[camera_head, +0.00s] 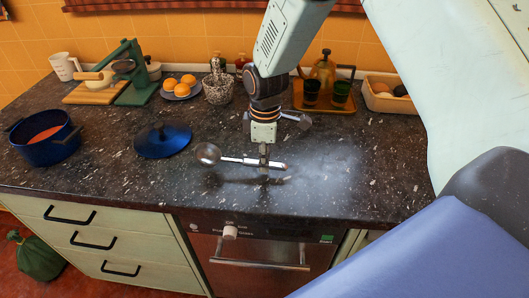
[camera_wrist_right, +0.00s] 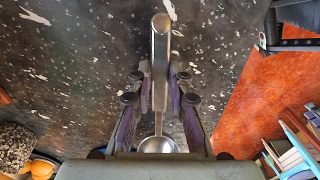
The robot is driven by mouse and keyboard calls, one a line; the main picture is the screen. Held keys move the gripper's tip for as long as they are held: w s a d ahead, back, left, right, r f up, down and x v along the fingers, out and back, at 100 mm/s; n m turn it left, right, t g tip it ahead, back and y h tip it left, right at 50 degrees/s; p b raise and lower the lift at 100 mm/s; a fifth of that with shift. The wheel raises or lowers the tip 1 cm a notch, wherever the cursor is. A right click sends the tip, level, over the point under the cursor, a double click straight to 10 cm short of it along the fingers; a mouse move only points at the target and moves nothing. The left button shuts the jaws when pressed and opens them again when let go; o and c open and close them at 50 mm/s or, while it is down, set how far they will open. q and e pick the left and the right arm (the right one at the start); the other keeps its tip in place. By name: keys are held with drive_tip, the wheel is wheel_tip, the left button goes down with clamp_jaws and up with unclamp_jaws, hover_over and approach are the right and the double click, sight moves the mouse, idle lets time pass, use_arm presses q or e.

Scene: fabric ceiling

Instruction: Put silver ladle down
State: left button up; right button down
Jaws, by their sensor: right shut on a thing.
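The silver ladle (camera_head: 235,159) is held level, with its bowl to the left and its handle to the right. Its shadow lies on the dark counter just below it, so it seems a little above the surface. My right gripper (camera_head: 263,163) points down and is shut on the ladle's handle. In the right wrist view the gripper (camera_wrist_right: 160,88) has its fingers on both sides of the handle (camera_wrist_right: 160,45), and the bowl (camera_wrist_right: 157,145) shows at the bottom. My left gripper is not in view.
The speckled dark counter (camera_head: 110,185) is clear around the ladle. A blue lid (camera_head: 163,140) lies to the left, with a blue pot (camera_head: 45,138) farther left.

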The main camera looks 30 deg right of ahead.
drive_tip(key=shift+w+f, duration=0.25)
drive_tip(key=shift+f, duration=0.6)
drive_tip(key=shift+s+a+r, duration=0.15)
drive_tip(key=shift+s+r, duration=0.2)
drive_tip(key=shift+s, duration=0.15)
drive_tip(key=shift+w+f, duration=0.4)
drive_tip(key=shift+f, duration=0.05)
drive_tip(key=shift+s, duration=0.35)
drive_tip(key=shift+w+f, duration=0.15)
drive_tip(key=shift+w, duration=0.05)
drive_tip(key=c, duration=1.5)
unclamp_jaws()
drive_tip(key=shift+w, duration=0.1)
drive_tip(key=o, duration=0.3)
drive_tip(key=shift+s, duration=0.25)
drive_tip(key=shift+o, duration=0.2)
drive_tip(key=shift+w, duration=0.1)
